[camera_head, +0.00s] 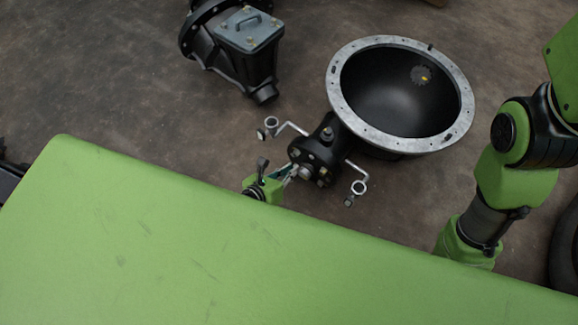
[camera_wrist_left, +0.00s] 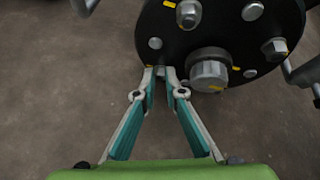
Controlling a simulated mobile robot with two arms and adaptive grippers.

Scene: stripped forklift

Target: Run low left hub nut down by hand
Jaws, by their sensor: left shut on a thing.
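The black round hub flange (camera_wrist_left: 180,55) fills the top of the left wrist view. It carries several silver nuts and studs with yellow marks and a large hex boss (camera_wrist_left: 208,72). My left gripper (camera_wrist_left: 160,72) has its tips close together at the flange's lower left edge. It is shut on the low left hub nut, which the tips almost fully hide. In the head view, my left gripper (camera_head: 291,174) reaches the near end face of the black hub (camera_head: 312,160). My right arm shows at the right, but its gripper is out of sight.
A large black bowl-shaped housing with a pale drilled rim (camera_head: 337,102) sits behind the hub. Bent arms with rings stick out on both sides, one at the left (camera_head: 271,122) and one at the right (camera_head: 359,187). Another black housing with a grey cover (camera_head: 248,30) lies at the upper left.

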